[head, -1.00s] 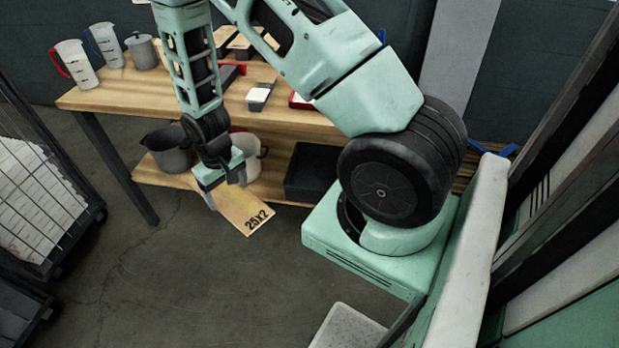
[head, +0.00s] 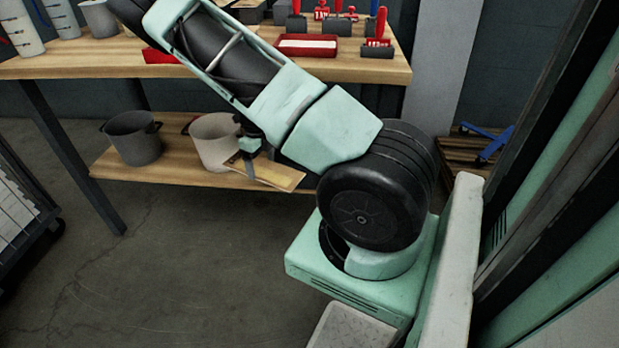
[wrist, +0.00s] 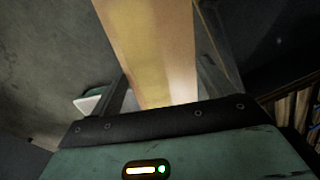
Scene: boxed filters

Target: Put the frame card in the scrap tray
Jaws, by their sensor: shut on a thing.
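The frame card (head: 272,174) is a flat tan piece held out in front of the lower shelf in the head view. In the wrist view the card (wrist: 150,50) runs away from the palm between the two fingers (wrist: 165,92). No tray is marked as scrap in these views. A red tray with a pale content (head: 307,40) stands on the bench top, and another red piece (head: 160,57) is partly behind my arm.
The wooden bench (head: 75,66) has a lower shelf (head: 125,170) with a grey pot (head: 133,138) and a pale pot (head: 212,140) close behind the card. Jugs (head: 20,30) stand at the bench's left. A wire cart (head: 22,205) is at far left. The floor in front is clear.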

